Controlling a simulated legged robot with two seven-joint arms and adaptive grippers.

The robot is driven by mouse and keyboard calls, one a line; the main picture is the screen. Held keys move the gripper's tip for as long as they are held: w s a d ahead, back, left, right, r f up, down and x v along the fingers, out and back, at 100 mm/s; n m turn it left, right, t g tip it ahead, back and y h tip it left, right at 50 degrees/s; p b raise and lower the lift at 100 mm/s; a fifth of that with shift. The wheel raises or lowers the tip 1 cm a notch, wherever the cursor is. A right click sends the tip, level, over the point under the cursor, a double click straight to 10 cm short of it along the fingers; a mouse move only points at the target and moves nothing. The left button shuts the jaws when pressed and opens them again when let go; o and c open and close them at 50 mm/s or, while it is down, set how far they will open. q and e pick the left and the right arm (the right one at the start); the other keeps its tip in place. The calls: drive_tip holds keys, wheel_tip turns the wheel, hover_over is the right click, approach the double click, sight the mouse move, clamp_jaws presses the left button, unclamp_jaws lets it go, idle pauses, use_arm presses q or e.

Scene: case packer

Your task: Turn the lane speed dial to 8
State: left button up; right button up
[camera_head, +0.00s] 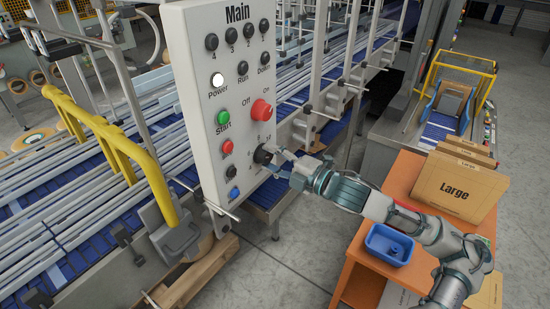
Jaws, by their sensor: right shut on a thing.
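The lane speed dial (262,156) is a black knob low on the right side of the white control panel (207,61) headed "Main". Small numbers ring the dial, but they are too small and partly covered to read its setting surely. My right gripper (271,158) reaches in from the right and is shut on the dial, with its fingers at the knob's right side. The fingers hide part of the dial and its scale. My left gripper is not in view.
A red Off/On knob (261,110) sits just above the dial. Green (223,117), red and blue buttons line the panel's left side. An orange table (345,270) with a blue bin (389,244) and a "Large" carton (455,190) stands at right. Conveyors run behind.

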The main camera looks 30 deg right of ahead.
drive_tip(key=shift+f+m, duration=0.1)
drive_tip(key=shift+m, duration=0.9)
drive_tip(key=shift+m+p, duration=0.4)
drive_tip(key=shift+m, duration=0.5)
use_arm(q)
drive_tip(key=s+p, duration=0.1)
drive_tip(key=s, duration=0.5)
use_arm(e)
drive_tip(key=m, duration=0.3)
drive_tip(key=shift+m, duration=0.3)
drive_tip(key=m+p, duration=0.3)
drive_tip(key=m, duration=0.1)
drive_tip(key=shift+m, duration=0.3)
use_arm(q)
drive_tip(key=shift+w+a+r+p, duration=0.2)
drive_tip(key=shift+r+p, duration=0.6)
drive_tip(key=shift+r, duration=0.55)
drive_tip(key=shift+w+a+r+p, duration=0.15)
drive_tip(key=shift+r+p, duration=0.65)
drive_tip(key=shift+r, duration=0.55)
use_arm(e)
drive_tip(key=shift+m, duration=2.2)
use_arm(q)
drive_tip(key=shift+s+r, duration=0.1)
